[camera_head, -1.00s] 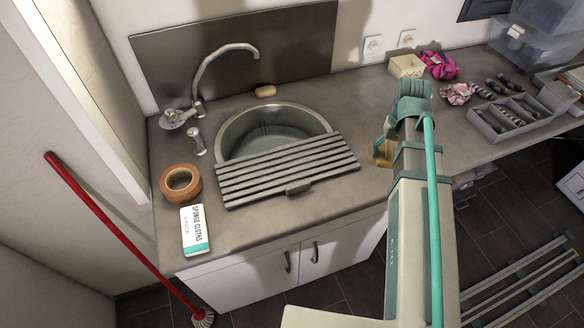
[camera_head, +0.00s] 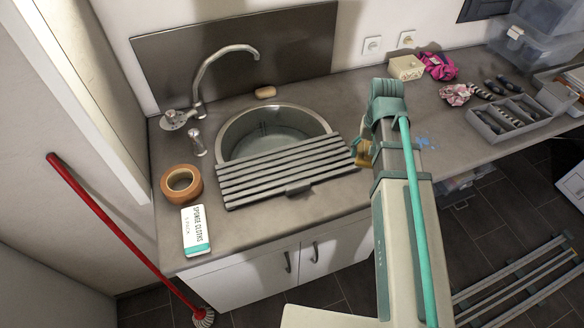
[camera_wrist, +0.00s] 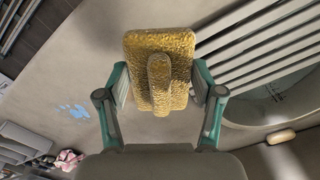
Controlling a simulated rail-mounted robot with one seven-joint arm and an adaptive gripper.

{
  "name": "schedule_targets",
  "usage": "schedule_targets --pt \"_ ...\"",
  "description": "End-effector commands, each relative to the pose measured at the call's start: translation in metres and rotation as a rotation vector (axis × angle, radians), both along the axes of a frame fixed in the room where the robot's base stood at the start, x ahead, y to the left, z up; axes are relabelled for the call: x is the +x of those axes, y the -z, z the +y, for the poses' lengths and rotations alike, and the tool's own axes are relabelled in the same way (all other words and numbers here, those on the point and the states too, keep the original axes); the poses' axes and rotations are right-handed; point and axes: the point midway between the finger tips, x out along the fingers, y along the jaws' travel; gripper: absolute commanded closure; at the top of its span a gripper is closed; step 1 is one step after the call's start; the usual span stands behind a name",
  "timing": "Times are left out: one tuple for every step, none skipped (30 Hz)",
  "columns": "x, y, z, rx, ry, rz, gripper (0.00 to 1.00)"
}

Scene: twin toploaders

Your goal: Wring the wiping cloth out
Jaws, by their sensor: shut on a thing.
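The wiping cloth is a yellow, rough-textured folded piece, held between both fingers of my gripper (camera_wrist: 160,84) in the wrist view. The cloth (camera_wrist: 178,45) has a raised strip down its middle. In the head view the cloth (camera_head: 362,153) shows as a small yellow patch at the right end of the slatted rack, partly hidden by my arm. My gripper is mostly hidden there. The round metal sink (camera_head: 235,128) is left of the cloth, its front half covered by the grey slatted rack (camera_head: 270,178). The sink also shows in the wrist view (camera_wrist: 240,112).
A blue wet-looking spot (camera_head: 427,143) lies on the counter right of my arm. A tap (camera_head: 200,85), soap (camera_head: 265,92), orange tape roll (camera_head: 181,184) and sponge-cloth pack (camera_head: 195,230) surround the sink. A grey divided tray (camera_head: 480,122) stands at the right.

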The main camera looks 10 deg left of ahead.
Motion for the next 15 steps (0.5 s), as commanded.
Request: schedule_targets --pt "0.0 -0.001 0.006 0.0 -0.002 0.0 0.61" --pt "-0.001 -0.001 0.009 0.0 -0.001 0.0 0.61" --pt "-0.001 -0.001 0.014 0.0 -0.001 0.0 0.61" --pt "-0.002 -0.001 0.017 0.0 -0.002 0.0 0.61" --pt "-0.002 -0.001 0.02 0.0 -0.002 0.001 0.61" --pt "-0.002 -0.001 0.024 0.0 -0.002 0.001 0.61" --pt "-0.002 -0.001 0.028 0.0 -0.001 0.001 0.61" --pt "-0.003 -0.001 0.031 0.0 -0.001 0.001 0.61" --pt "-0.003 -0.001 0.036 0.0 -0.002 0.001 0.61" --pt "-0.003 -0.001 0.039 0.0 -0.002 0.001 0.61" --pt "-0.004 -0.001 0.042 0.0 -0.002 0.001 0.61" --pt "-0.004 -0.001 0.046 0.0 -0.001 0.001 0.61" --pt "-0.004 -0.001 0.049 0.0 -0.001 0.001 0.61" --pt "-0.004 -0.001 0.053 0.0 -0.002 0.001 0.61" --pt "-0.005 -0.001 0.057 0.0 -0.002 0.0 0.61"
